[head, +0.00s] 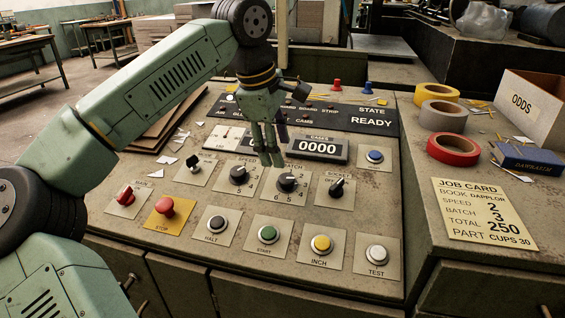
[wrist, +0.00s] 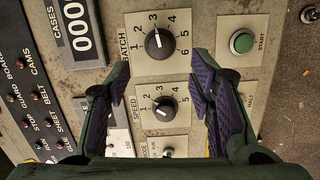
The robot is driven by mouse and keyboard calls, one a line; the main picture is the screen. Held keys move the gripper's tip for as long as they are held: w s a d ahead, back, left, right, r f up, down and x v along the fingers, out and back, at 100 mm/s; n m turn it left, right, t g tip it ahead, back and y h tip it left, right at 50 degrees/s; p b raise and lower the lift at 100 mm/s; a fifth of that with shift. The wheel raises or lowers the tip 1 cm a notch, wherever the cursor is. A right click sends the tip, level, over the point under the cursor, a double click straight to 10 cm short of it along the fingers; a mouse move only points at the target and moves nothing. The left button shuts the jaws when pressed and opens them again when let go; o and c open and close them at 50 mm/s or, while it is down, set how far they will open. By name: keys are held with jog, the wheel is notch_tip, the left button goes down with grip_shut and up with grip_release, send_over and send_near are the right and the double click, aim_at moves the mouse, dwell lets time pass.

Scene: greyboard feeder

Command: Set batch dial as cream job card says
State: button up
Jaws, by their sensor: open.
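The batch dial (head: 287,182) is a black round knob on a cream plate marked 1 to 6. In the wrist view the batch dial (wrist: 160,43) has its white mark toward 3, as far as I can tell. The cream job card (head: 484,217) lies at the right and reads speed 2, batch 3, total 250. My gripper (head: 268,160) hangs above the panel near the batch dial. In the wrist view my open gripper (wrist: 158,76) has its fingers apart, holding nothing. The batch dial shows ahead of the fingertips, and the speed dial (wrist: 163,110) shows between the fingers.
The red stop button (head: 165,207), green start button (head: 268,234) and yellow inch button (head: 321,244) stand close below the dials. A black socket knob (head: 336,188) is to the right. The counter (head: 318,148) reads 0000. Tape rolls (head: 453,150) and an odds box (head: 530,105) stand at the right.

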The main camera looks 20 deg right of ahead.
jog(key=shift+v, duration=1.7)
jog(key=shift+d, duration=0.1)
